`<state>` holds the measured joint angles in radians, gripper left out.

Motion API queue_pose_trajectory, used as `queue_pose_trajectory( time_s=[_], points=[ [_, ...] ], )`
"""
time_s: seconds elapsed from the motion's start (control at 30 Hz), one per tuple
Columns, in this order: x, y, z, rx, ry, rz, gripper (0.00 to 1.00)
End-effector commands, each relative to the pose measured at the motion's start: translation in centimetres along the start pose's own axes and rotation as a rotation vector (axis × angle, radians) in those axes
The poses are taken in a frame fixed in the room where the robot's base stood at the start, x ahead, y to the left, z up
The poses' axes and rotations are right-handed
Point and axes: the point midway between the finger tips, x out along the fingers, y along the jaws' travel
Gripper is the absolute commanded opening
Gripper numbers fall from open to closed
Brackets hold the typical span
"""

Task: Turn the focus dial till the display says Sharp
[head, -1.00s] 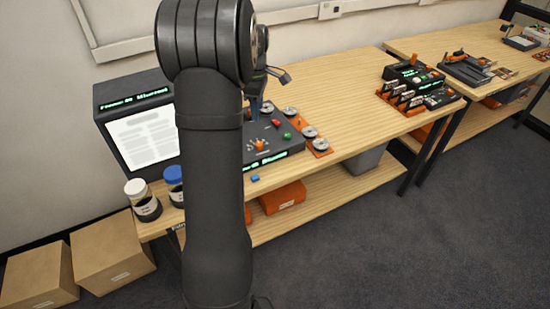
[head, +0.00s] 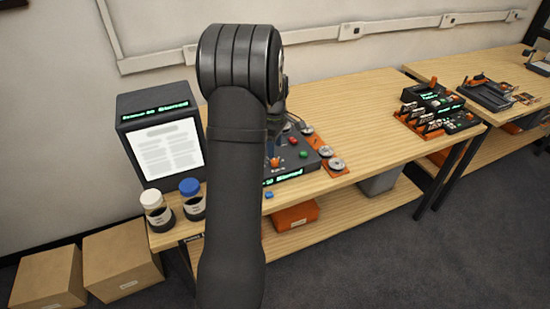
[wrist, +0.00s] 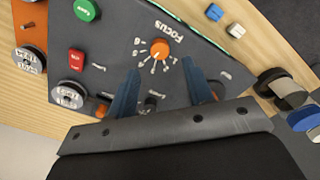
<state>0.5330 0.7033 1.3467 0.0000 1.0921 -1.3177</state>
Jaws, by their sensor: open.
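The orange focus dial (head: 275,162) sits on the dark sloped console (head: 312,160), and in the wrist view the dial (wrist: 160,48) is beside the word Focus and several numbers. The console's front strip (head: 283,178) shows green text that appears to read Blurred. The display box (head: 153,113) at the left also shows Blurred in green above a bright page. My gripper (wrist: 161,66) is open, its blue fingers pointing toward the dial. The dial lies between and just beyond the fingertips. I cannot tell the height gap. My arm hides part of the console in the head view.
A red switch (wrist: 76,60) and a green button (wrist: 86,10) sit on the console. Silver reels (head: 332,164) lie on an orange strip to its right. White-lidded (head: 156,212) and blue-lidded (head: 191,200) jars stand at the table's front left. The table's back middle is clear.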

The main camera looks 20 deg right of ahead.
Motion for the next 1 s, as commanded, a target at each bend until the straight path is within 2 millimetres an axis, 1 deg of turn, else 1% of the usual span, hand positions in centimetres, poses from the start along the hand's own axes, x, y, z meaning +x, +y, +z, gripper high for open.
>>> queue_pose_trajectory(
  time_s=[0.03, 0.1, 0.2, 0.3, 0.43, 0.7, 0.73, 0.93, 0.97, 1.0],
  points=[
    [1.1, -0.1, 0.0, 0.0, -0.001, -0.004, 0.47],
    [2.5, 0.0, 0.0, 0.0, -0.001, -0.003, 0.47],
    [4.0, 0.0, 0.0, 0.0, -0.001, -0.003, 0.47],
    [5.0, 0.0, 0.0, 0.0, 0.0, 0.0, 0.47],
    [5.8, 0.0, 0.0, 0.0, 0.0, 0.0, 0.47],
    [5.9, 0.0, 0.0, 0.0, 0.0, 0.001, 0.47],
    [5.9, 0.0, 0.0, 0.0, 0.0, 0.001, 0.45],
    [5.9, 0.0, 0.0, 0.0, 0.0, 0.001, 0.05],
    [5.9, 0.0, 0.0, 0.0, 0.0, 0.001, 0.02],
    [5.9, 0.0, 0.0, 0.0, 0.0, 0.001, 0.02]
  ],
)
